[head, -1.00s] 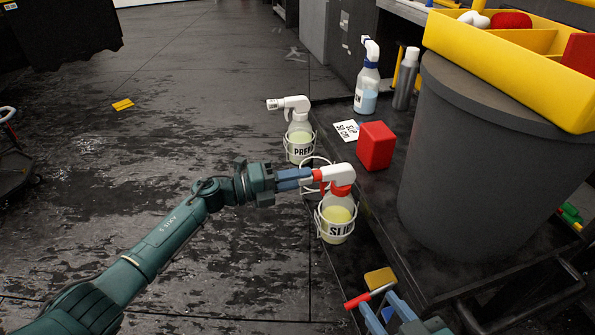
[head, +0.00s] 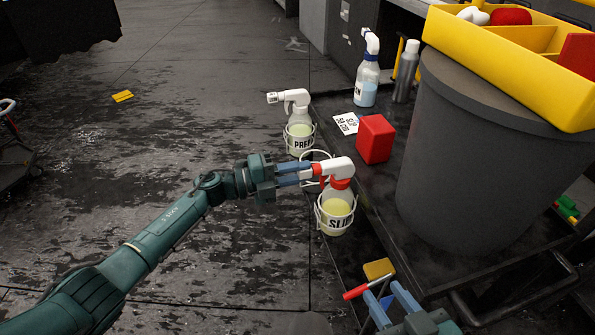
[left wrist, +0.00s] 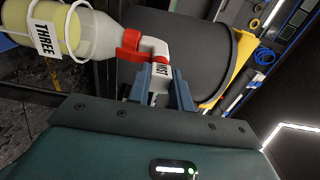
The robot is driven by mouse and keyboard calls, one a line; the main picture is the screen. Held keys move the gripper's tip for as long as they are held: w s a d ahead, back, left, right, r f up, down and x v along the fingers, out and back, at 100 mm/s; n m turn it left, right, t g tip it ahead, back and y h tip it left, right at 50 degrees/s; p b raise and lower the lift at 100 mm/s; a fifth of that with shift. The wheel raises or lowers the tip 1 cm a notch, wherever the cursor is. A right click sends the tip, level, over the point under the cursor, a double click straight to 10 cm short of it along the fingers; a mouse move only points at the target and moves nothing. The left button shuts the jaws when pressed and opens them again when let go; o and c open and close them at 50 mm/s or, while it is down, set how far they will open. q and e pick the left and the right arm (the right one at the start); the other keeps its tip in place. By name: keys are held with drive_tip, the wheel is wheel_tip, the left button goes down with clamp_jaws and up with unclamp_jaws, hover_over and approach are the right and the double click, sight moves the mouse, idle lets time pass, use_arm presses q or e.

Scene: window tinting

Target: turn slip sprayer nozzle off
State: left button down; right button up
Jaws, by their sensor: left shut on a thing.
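The slip sprayer (head: 335,203) is a clear bottle of yellowish liquid with a white and red spray head, standing in a wire ring at the cart's edge. Its label reads SLIP. My left gripper (head: 308,173) is shut on the nozzle at the left end of the spray head. In the left wrist view the nozzle (left wrist: 161,71) sits between the two blue fingers, with partly legible lettering facing the camera. The bottle (left wrist: 88,38) lies at upper left there, with a tag reading THREE. My right gripper (head: 382,290) is open at the bottom right, beside a red-handled tool (head: 356,292).
The prep sprayer (head: 300,128) stands in its own ring behind. A red block (head: 376,139), a white card (head: 345,123), a blue-collared sprayer (head: 367,85) and a grey can (head: 406,72) are on the cart. A large dark bin (head: 470,170) and yellow tray (head: 480,50) fill the right.

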use_arm(q)
drive_tip(key=c, duration=1.2)
unclamp_jaws()
drive_tip(key=shift+c, duration=0.2)
drive_tip(key=shift+a, duration=0.1)
drive_tip(key=v, duration=1.3)
drive_tip(key=shift+p, duration=0.35)
